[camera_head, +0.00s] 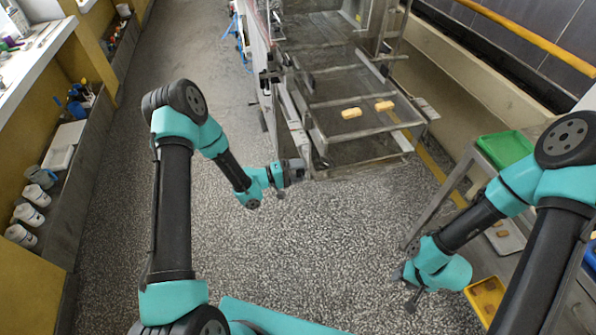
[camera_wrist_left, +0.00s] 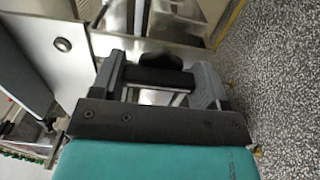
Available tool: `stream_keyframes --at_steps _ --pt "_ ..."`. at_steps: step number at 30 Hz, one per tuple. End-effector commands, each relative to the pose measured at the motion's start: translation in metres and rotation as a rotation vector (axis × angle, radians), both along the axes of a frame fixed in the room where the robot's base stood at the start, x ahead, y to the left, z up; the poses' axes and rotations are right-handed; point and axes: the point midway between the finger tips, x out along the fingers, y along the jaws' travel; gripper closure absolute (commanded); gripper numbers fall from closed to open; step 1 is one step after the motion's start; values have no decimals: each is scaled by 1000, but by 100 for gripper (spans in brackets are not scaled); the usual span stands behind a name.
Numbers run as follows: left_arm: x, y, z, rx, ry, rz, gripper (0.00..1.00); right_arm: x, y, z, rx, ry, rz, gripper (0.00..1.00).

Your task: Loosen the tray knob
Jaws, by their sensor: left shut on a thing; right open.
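The tray knob (camera_wrist_left: 158,76) is a dark, rounded piece between the two grey fingers of my left gripper (camera_wrist_left: 165,88) in the left wrist view. The left gripper is shut on it. In the head view my left gripper (camera_head: 298,171) is at the front left corner of the metal enrober frame (camera_head: 357,172), and the knob is mostly hidden there by the gripper. My right gripper (camera_head: 407,288) is open over the floor at the lower right, well apart from the machine. Its fingers are small and partly hidden by the wrist.
Two golden bars (camera_head: 351,113) (camera_head: 384,106) lie on the wire mesh. A green tray (camera_head: 505,148) and a yellow tray (camera_head: 487,297) are on the right near my right arm. White containers (camera_head: 33,214) line the left shelf. The speckled floor in the middle is clear.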

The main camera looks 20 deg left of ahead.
Motion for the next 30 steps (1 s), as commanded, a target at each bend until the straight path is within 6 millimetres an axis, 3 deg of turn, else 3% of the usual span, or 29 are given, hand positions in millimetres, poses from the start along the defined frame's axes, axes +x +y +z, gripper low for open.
stream_keyframes --at_steps 2,3,10,20,30 --pt "0 0 0 -1 2 1 56 0 0 0 0 0 0 57" --pt "0 0 0 -1 2 0 28 0 0 0 0 0 0 57" --pt "0 0 0 0 0 0 6 0 0 0 0 0 0 57" --pt "-1 3 0 0 0 1 6 0 0 0 0 0 0 57" --pt "-23 39 0 1 1 4 6 0 0 0 0 0 0 57"
